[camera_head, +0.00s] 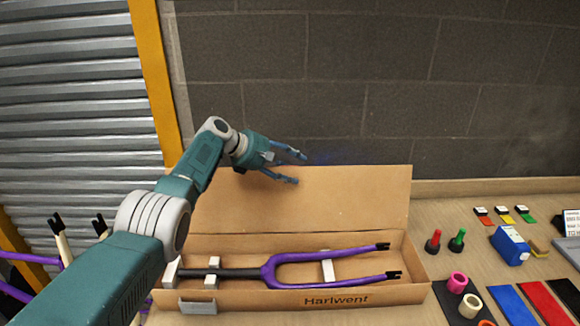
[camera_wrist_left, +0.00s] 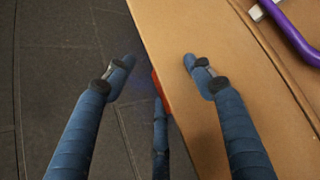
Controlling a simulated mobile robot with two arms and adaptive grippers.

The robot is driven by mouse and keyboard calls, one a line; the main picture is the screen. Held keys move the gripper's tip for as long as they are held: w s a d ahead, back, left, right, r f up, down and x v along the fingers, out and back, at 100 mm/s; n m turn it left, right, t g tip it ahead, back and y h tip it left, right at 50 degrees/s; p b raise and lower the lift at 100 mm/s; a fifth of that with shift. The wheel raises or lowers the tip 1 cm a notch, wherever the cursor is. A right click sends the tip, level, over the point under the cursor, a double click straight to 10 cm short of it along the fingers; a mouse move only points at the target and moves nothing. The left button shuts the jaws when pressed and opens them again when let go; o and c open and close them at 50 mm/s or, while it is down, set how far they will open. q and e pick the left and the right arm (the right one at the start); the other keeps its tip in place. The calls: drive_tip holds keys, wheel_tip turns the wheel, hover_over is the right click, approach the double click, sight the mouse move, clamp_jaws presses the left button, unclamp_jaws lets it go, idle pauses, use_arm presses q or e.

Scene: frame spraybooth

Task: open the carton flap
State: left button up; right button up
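The long cardboard carton (camera_head: 390,294), marked "Harlwent", stands on the bench. Its flap (camera_head: 340,208) stands up along the back side, near the block wall, and the carton is open. A purple fork (camera_head: 268,270) with a dark steerer lies inside. My left gripper (camera_head: 301,168) is at the flap's top edge, fingers spread and pointing right. In the left wrist view, the gripper (camera_wrist_left: 160,62) has one finger over the flap (camera_wrist_left: 190,25) and another beyond its edge, over the wall. I cannot tell whether they touch the flap. My right gripper is out of view.
White supports (camera_head: 327,270) hold the fork. To the right are red and green small bottles (camera_head: 433,241), a blue box (camera_head: 510,245), pink and cream rolls (camera_head: 457,283) and coloured strips (camera_head: 545,303). A grey block wall (camera_head: 420,100) rises behind the bench.

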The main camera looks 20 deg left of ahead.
use_arm(q)
drive_tip(key=shift+s+a+f, duration=0.1)
drive_tip(key=shift+s+f, duration=0.05)
drive_tip(key=shift+f, duration=0.35)
drive_tip(key=shift+s+f, duration=0.15)
drive_tip(key=shift+f, duration=0.35)
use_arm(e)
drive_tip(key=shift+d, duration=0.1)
use_arm(q)
drive_tip(key=shift+s+a+r, duration=0.15)
drive_tip(key=shift+a+r, duration=0.25)
drive_tip(key=shift+a, duration=0.05)
drive_tip(key=r+v, duration=0.1)
drive_tip(key=v, duration=1)
drive_tip(key=shift+r, duration=0.3)
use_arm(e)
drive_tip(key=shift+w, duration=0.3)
use_arm(q)
drive_tip(key=shift+d, duration=0.25)
